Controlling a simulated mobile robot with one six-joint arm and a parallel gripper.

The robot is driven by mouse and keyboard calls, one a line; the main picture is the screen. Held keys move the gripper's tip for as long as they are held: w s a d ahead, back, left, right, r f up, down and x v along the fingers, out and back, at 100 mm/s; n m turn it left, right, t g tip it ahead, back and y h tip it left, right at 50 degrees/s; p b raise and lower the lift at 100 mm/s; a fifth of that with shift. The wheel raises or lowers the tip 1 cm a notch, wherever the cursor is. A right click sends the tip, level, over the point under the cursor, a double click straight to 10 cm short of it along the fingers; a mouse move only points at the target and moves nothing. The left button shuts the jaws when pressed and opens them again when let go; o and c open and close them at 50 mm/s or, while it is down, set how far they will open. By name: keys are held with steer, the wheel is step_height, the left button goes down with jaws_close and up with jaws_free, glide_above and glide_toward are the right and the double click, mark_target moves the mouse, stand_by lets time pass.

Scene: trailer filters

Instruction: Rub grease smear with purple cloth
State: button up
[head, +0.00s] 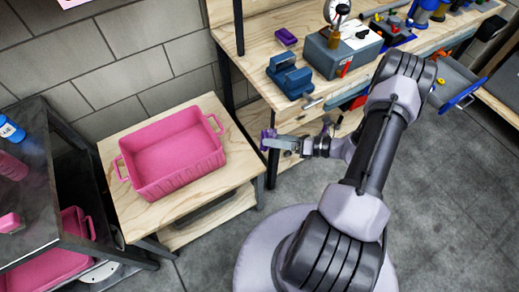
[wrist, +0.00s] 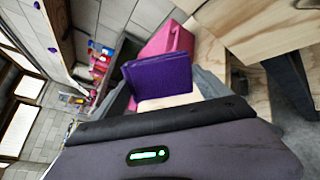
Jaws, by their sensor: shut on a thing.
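My gripper (head: 271,142) is shut on the purple cloth (head: 267,136), holding it in the air beside the small wooden table, just off its right edge. In the wrist view the purple cloth (wrist: 160,78) shows as a folded, flat-faced block between the grey fingers. I cannot make out a grease smear in either view.
A pink tray (head: 176,152) stands empty on the small wooden table (head: 108,146). The workbench (head: 258,68) at the back holds a blue vise (head: 289,76), a grey toolbox (head: 340,52) and a small purple block (head: 286,37). A dark shelf (head: 35,170) stands left. Grey floor is open at right.

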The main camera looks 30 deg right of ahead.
steer(key=s+d+f+m+t+h+b, duration=0.1)
steer(key=s+d+f+m+t+h, duration=0.15)
steer(key=d+m+t+h, duration=0.35)
steer(key=s+d+f+m+t+h, duration=0.1)
steer(key=d+f+m+h, duration=0.1)
steer(key=d+f+h, duration=0.35)
steer(key=shift+w+d+r+y+b, duration=0.15)
steer(key=shift+w+r+y, duration=0.2)
steer(key=shift+w, duration=0.65)
steer(key=shift+w+d+r+y+b, duration=0.15)
steer(key=shift+w+y, duration=0.25)
steer(key=shift+w, duration=0.6)
steer(key=shift+w+d+r+y+b, duration=0.15)
steer(key=shift+w+y, duration=0.25)
steer(key=shift+w, duration=0.6)
steer(key=shift+w, duration=0.9)
